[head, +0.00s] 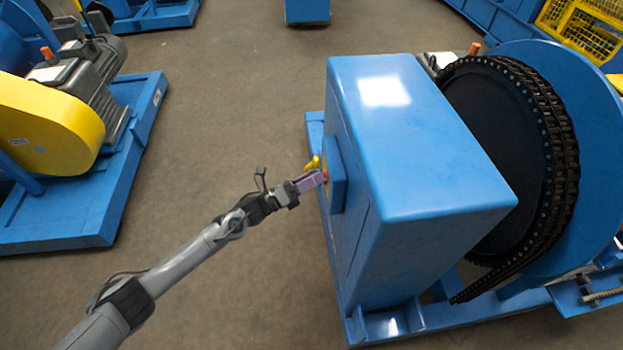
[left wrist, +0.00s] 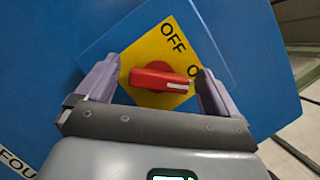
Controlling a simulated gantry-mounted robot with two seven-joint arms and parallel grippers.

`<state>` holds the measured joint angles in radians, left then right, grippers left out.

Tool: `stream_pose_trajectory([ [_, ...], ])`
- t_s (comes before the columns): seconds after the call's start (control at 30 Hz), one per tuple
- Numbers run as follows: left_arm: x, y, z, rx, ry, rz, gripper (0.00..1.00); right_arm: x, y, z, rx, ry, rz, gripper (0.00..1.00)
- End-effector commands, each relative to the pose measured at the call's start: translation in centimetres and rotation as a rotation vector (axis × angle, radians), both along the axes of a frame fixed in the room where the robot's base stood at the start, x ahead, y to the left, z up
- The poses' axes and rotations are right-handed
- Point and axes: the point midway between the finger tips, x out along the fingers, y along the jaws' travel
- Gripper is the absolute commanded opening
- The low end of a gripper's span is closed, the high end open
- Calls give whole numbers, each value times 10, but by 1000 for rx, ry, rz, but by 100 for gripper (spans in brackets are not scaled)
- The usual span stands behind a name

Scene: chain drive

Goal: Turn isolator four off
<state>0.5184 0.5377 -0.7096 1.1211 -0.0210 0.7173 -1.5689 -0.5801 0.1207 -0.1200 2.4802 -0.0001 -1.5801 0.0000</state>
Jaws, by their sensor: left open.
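Isolator four's red knob (left wrist: 157,83) sits on a yellow plate (left wrist: 150,50) on a blue box, and a label partly reading "FOU" shows at the lower left. The knob's white mark points right, towards a word starting with "O" that a finger partly hides. "OFF" is printed above the knob. My left gripper (left wrist: 158,68) is open, with one purple finger on each side of the knob; I cannot tell whether they touch it. In the head view my left gripper (head: 314,179) is at the isolator box (head: 337,176) on the blue cabinet's left face. My right gripper is not in view.
The blue cabinet (head: 430,170) stands beside a large black chain wheel (head: 500,150) on a blue base. Another machine with a yellow guard (head: 45,125) stands at the left. The floor (head: 230,100) between them is clear.

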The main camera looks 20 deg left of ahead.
Motion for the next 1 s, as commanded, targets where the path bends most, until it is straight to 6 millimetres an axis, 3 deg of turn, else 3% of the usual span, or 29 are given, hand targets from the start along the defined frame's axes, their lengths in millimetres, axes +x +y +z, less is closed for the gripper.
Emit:
stream_pose_trajectory([
  [0.13, 0, 0, 0, 0, 0, 0, 92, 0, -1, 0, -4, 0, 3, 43],
  [0.47, 0, 0, 0, 0, -1, -1, 44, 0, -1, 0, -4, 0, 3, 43],
  [0.77, 0, 0, 2, -20, 34, 0, 43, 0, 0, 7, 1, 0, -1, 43],
  [1.0, 0, 0, 5, -84, 153, 0, 43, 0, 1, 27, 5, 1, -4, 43],
])
